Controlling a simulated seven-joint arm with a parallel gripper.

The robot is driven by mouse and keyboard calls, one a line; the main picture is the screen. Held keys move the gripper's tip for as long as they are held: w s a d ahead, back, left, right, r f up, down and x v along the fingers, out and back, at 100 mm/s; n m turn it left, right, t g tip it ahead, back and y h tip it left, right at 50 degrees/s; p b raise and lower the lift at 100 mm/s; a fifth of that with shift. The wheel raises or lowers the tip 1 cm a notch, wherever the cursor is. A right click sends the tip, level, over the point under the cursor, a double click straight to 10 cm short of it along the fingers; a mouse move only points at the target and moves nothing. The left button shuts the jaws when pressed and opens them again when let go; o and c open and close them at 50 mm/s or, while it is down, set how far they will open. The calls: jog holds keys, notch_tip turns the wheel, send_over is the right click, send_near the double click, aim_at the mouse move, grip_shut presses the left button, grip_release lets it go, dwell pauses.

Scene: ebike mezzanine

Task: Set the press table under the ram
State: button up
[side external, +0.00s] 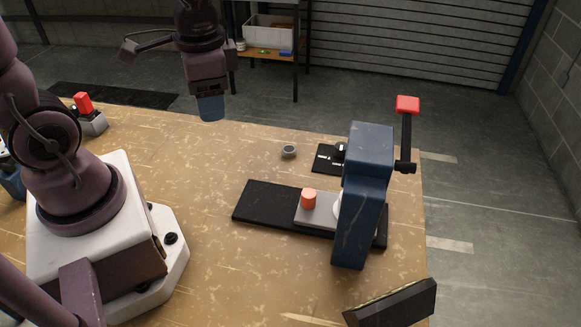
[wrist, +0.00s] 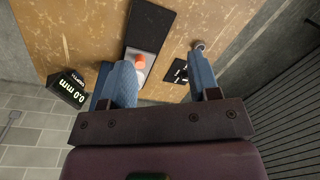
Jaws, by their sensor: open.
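The press has a black base (side external: 262,203) and a dark blue frame (side external: 361,200), with a red-tipped lever (side external: 407,105) at its side. The press table appears to be the grey plate (side external: 318,215) on the base, with an orange knob (side external: 309,198) on it. A white round part shows beside the frame, partly hidden by it; I cannot tell how it sits relative to the ram. In the wrist view the orange knob (wrist: 141,60) appears between my fingers. My gripper (side external: 210,108) is open and empty, raised well away from the press; its blue fingers (wrist: 160,68) are apart.
A small grey cup (side external: 289,152) and a black marked plate (side external: 325,158) lie behind the press. A depth display (wrist: 68,88) reads 0.0 mm; its dark housing (side external: 392,303) is at the front right. A red-topped grey box (side external: 92,123) is at left.

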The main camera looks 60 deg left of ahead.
aim_at(309, 193)
jog(key=w+d+f+m+h, duration=0.1)
jog(key=w+d+f+m, duration=0.85)
jog(key=w+m, duration=0.4)
notch_tip(309, 193, down, 12)
jog(key=shift+s+r, duration=0.1)
jog(key=shift+s, duration=0.05)
